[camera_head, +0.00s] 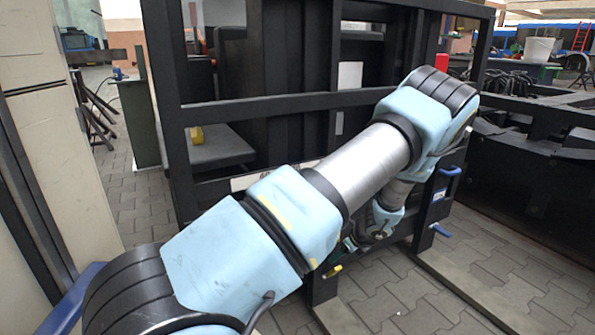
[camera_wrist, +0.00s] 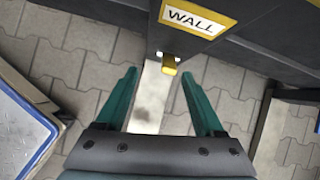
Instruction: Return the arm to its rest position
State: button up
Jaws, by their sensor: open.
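My arm, light blue and silver, stretches across the head view from the lower left to the upper right, then bends back down at the far joint. My gripper (camera_wrist: 158,76) shows in the wrist view as two teal fingers spread apart, with nothing held between them. It points down toward the paved floor, close to a dark frame part (camera_wrist: 230,40) with a "WALL" label (camera_wrist: 198,20). A small yellow tab (camera_wrist: 169,65) appears just beyond the fingertips; I cannot tell its distance from them. In the head view the gripper is mostly hidden behind my arm.
A tall black metal frame (camera_head: 270,107) stands right behind my arm. A beige cabinet (camera_head: 50,130) stands at left. Dark bogie parts (camera_head: 540,130) fill the right. Paved floor (camera_head: 420,300) is open at lower right.

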jog(key=s+a+r+n+g, duration=0.3)
jog(key=s+a+r+n, duration=0.1)
jog(key=a+r+n, duration=1)
jog(key=s+a+r+n+g+h, duration=0.1)
jog(key=s+a+r+n+h, duration=0.1)
jog(key=s+a+r+n, duration=0.45)
jog(key=s+a+r+n+h, duration=0.1)
jog(key=s+a+r+n, duration=0.3)
jog(key=s+r+n, duration=0.4)
notch_tip(320, 180, up, 26)
jog(key=s+m+p, duration=0.1)
jog(key=p, duration=2.7)
jog(key=shift+r, duration=0.15)
